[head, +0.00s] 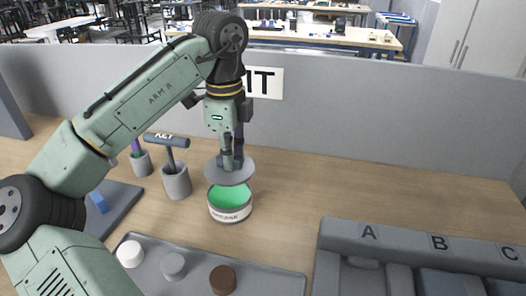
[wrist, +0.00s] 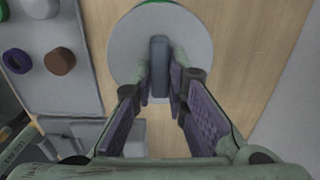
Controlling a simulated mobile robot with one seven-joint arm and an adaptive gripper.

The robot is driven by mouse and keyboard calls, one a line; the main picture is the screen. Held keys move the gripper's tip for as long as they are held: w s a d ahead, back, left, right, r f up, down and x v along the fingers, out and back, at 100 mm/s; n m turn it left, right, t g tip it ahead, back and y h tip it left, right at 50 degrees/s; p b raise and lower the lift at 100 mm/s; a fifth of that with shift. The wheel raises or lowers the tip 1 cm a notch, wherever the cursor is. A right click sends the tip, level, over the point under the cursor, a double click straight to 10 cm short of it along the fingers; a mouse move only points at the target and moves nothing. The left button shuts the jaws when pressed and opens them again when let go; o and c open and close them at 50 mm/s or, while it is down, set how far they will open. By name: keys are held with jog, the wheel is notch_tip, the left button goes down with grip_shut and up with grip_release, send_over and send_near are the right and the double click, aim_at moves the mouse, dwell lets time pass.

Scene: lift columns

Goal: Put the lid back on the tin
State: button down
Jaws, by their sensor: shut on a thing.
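The lid (head: 229,174) is a flat grey disc with an upright bar handle. In the wrist view the lid (wrist: 125,45) fills the upper middle, and my gripper (wrist: 161,85) is shut on its handle. My gripper (head: 232,158) also shows in the head view above the tin. The tin (head: 230,213) is a white-grey round can with a label and a green inside, standing open on the table. The lid is held above the tin, apart from it, and covers the back part of its opening in the head view. A sliver of green shows past the lid's edge in the wrist view.
A grey tray (head: 197,268) with white, grey and brown round pieces lies in front of the tin. A holder (head: 176,183) with a KEY-marked tool stands left. A grey rack marked A, B, C (head: 345,238) is at right. The table right of the tin is clear.

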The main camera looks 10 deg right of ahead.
jog(key=shift+a+f, duration=0.15)
jog(key=shift+a, duration=0.25)
notch_tip(320, 180, down, 4)
jog(key=b, duration=0.5)
jog(key=shift+f+b, duration=0.4)
jog(key=shift+f, duration=0.65)
jog(key=shift+p, duration=0.9)
jog(key=shift+f+p, duration=0.15)
jog(key=shift+p, duration=0.85)
dwell(1.4)
jog(key=c, duration=1.5)
grip_release()
jog(key=shift+o, duration=0.4)
